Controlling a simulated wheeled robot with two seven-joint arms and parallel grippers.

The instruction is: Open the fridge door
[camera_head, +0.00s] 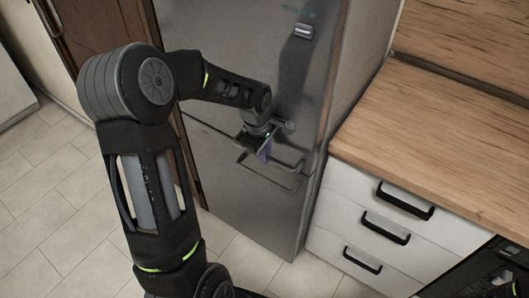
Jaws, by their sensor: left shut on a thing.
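The fridge (225,190) is a tall grey steel unit in the middle of the head view, with an upper door and a lower door split by a seam. Both doors look closed. Bar handles (287,163) show close to the seam, near the fridge's right side. My left arm reaches in from the left across the upper door. My left gripper (263,150) is shut on a fridge handle near the seam. The wrist partly hides the grip, so I cannot tell clearly which door's handle it holds. My right gripper is not in view.
A white drawer cabinet (340,217) with black handles and a wooden worktop (440,130) stands right of the fridge. A brown wooden panel (95,35) is on the left. The tiled floor (60,190) is clear at the left and in front of the fridge.

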